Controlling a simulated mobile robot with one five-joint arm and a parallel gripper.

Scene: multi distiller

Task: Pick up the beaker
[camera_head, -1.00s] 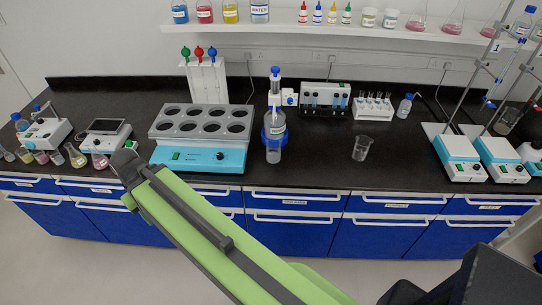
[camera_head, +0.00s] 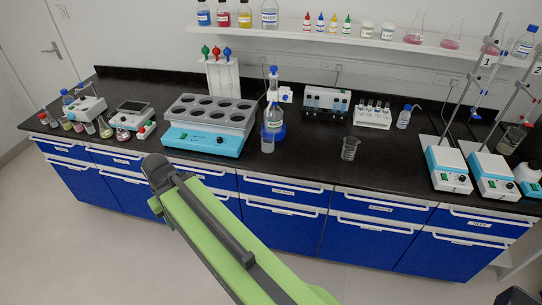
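A clear glass beaker (camera_head: 350,148) stands upright on the black bench top, right of the middle and near the front edge. It looks empty. A smaller clear vessel (camera_head: 267,142) stands under the blue-topped bottle dispenser (camera_head: 274,112), to the left of that beaker. My green arm with its dark joint reaches up from the bottom of the picture, left of the beaker and apart from it. My gripper's fingers do not show.
A heating block (camera_head: 212,121) with several wells stands left of the dispenser. Tube racks (camera_head: 373,116) stand behind the beaker. Stirrers with tall stands (camera_head: 447,168) are at the right. The bench is clear around the beaker. Blue drawers (camera_head: 285,192) line the bench front.

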